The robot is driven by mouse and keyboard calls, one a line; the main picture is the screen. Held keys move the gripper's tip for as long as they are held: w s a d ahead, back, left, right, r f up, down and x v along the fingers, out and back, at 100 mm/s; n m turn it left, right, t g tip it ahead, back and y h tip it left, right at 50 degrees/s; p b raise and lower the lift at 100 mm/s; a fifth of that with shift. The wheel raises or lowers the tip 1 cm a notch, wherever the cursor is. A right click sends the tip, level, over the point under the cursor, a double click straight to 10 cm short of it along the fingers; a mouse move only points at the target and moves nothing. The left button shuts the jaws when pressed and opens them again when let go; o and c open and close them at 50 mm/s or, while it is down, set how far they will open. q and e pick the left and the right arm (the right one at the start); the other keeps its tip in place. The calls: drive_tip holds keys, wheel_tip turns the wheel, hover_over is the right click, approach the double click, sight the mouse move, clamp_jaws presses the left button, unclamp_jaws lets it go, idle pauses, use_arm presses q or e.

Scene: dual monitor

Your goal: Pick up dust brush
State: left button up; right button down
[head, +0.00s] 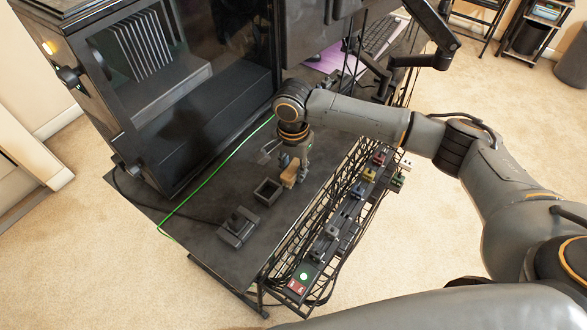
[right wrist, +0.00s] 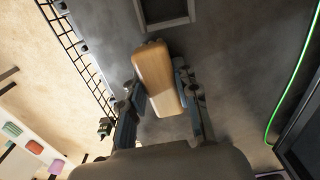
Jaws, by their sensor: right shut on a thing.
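The dust brush (head: 289,176) shows as a tan wooden block over the black desk, below my right gripper (head: 292,166). In the right wrist view the brush (right wrist: 158,80) lies tilted between the two fingers of my right gripper (right wrist: 157,92), which is shut on it. Its bristles cannot be made out. I cannot tell whether the brush touches the desk. My left gripper is in neither view.
An open black square holder (head: 268,193) sits left of the brush, with a small black device (head: 238,227) nearer the front. A large black computer case (head: 160,125) stands at left. A wire rack with plugs (head: 330,240) runs along the desk's right edge.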

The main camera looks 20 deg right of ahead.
sight(291, 170)
drive_tip(key=shift+r, duration=0.1)
drive_tip(key=shift+r, duration=0.2)
drive_tip(key=r, duration=0.3)
drive_tip(key=shift+s+a+r, duration=0.2)
drive_tip(key=shift+s+a, duration=0.05)
drive_tip(key=shift+a, duration=0.1)
drive_tip(key=s+a+r+p, duration=0.1)
drive_tip(key=s+a+r, duration=0.8)
drive_tip(key=shift+s+p, duration=0.3)
drive_tip(key=shift+p, duration=0.05)
